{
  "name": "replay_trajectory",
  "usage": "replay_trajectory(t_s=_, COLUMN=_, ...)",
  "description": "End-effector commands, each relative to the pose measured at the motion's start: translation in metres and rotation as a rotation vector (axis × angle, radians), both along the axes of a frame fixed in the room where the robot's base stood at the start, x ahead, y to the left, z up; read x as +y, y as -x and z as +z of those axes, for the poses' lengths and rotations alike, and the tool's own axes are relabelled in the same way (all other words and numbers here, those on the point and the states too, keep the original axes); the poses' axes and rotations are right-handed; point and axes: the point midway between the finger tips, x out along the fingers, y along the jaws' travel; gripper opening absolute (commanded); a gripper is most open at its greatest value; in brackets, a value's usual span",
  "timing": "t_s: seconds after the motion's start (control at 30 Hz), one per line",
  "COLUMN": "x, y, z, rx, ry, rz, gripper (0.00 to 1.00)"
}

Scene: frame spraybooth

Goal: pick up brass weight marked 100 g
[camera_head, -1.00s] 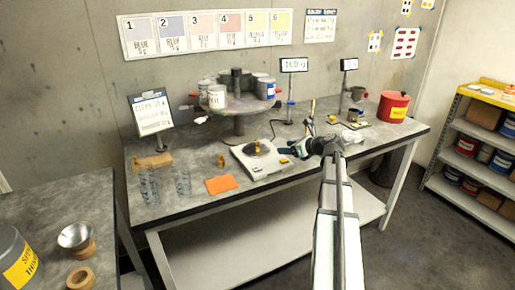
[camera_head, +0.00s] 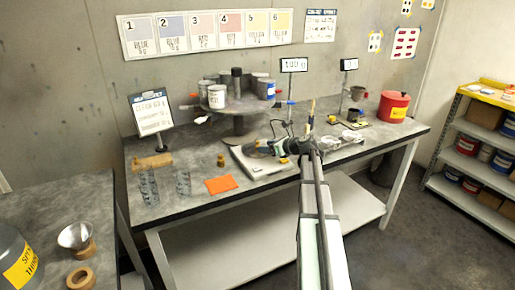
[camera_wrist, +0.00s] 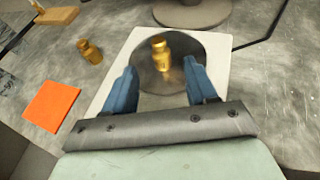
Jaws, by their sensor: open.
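A brass weight (camera_wrist: 161,55) stands on the dark round pan of the white scale (camera_wrist: 218,48). A second brass weight (camera_wrist: 89,52) stands on the bench left of the scale; it also shows in the head view (camera_head: 221,160). I cannot read the mark on either. My gripper (camera_wrist: 160,70) is open and empty, its two blue fingers over the pan. The weight on the pan shows between and just beyond the fingertips. In the head view my gripper (camera_head: 258,148) is over the scale (camera_head: 265,169) and hides most of the pan and that weight.
An orange square (camera_wrist: 52,105) lies left of the scale. A round turntable (camera_head: 236,112) with several cans stands behind it. Clear glasses (camera_head: 148,187) stand at the bench's left. A red canister (camera_head: 393,106) stands at the right.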

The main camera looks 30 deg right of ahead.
Motion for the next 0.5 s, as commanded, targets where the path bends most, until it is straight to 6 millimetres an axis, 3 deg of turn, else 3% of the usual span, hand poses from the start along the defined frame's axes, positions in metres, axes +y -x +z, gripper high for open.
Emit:
replay_trajectory(t_s=0.3, x=0.011, y=-0.036, z=-0.014, rx=0.0, ry=0.001, rz=0.0, gripper=0.57)
replay_trajectory(t_s=0.5, x=0.015, y=-0.041, z=-0.017, rx=0.0, ry=0.001, rz=0.0, gripper=0.57)
